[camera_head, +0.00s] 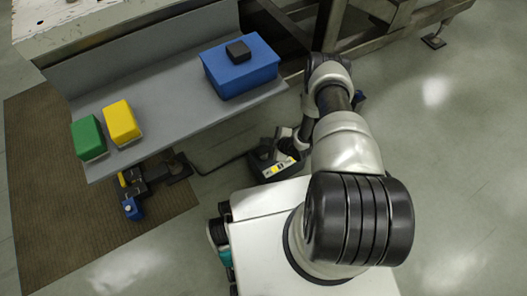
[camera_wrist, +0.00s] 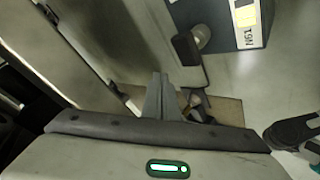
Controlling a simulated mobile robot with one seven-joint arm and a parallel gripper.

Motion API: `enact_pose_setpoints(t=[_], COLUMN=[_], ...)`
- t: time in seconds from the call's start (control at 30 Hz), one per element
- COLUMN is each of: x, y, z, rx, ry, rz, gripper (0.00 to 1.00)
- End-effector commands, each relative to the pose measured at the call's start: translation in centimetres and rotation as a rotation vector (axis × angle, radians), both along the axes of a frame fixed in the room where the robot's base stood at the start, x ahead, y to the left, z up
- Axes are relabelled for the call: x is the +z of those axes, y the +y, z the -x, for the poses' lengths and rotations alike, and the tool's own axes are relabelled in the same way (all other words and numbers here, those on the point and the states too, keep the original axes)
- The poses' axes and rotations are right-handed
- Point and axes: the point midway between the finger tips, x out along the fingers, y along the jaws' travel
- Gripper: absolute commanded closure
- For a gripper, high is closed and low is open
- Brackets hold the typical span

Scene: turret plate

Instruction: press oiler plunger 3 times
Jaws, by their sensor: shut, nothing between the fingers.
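A dark unit with a white and yellow label (camera_head: 277,161) sits low between the grey shelf and my base. It looks like the oiler, and it also shows in the wrist view (camera_wrist: 245,22). Next to the label in the wrist view is a dark cap (camera_wrist: 186,49) beside a pale cylinder (camera_wrist: 201,36). This may be the plunger, but I cannot be sure. My gripper (camera_wrist: 163,76) is shut and empty, with its fingers apart from the cap in that picture. In the head view my arm partly hides this area, and the fingertips are not clear.
The grey shelf (camera_head: 178,106) holds a green box (camera_head: 88,136), a yellow box (camera_head: 121,121) and a blue box (camera_head: 240,72) with a black block (camera_head: 238,51) on top. A brown mat (camera_head: 48,200) lies at left, with dark parts beside the shelf. Open floor is at right.

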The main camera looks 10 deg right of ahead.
Motion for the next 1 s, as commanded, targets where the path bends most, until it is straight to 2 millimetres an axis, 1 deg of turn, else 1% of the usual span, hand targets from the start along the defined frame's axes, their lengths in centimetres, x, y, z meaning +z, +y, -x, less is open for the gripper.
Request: enact_pose_setpoints(t=[0.03, 0.1, 0.13, 0.3, 0.4, 1.0], x=[-1.4, -2.2, -2.2, -3.6, -4.1, -4.3], y=[0.0, 0.0, 0.0, 0.0, 0.0, 0.0], z=[0.0, 0.0, 0.0, 0.0, 0.0, 0.0], rx=[0.0, 0.0, 0.001, 0.001, 0.001, 0.0], ry=[0.0, 0.0, 0.001, 0.0, 0.001, 0.0], rz=[0.0, 0.0, 0.0, 0.001, 0.0, 0.0], gripper=[1.0, 1.0, 1.0, 1.0, 1.0, 1.0])
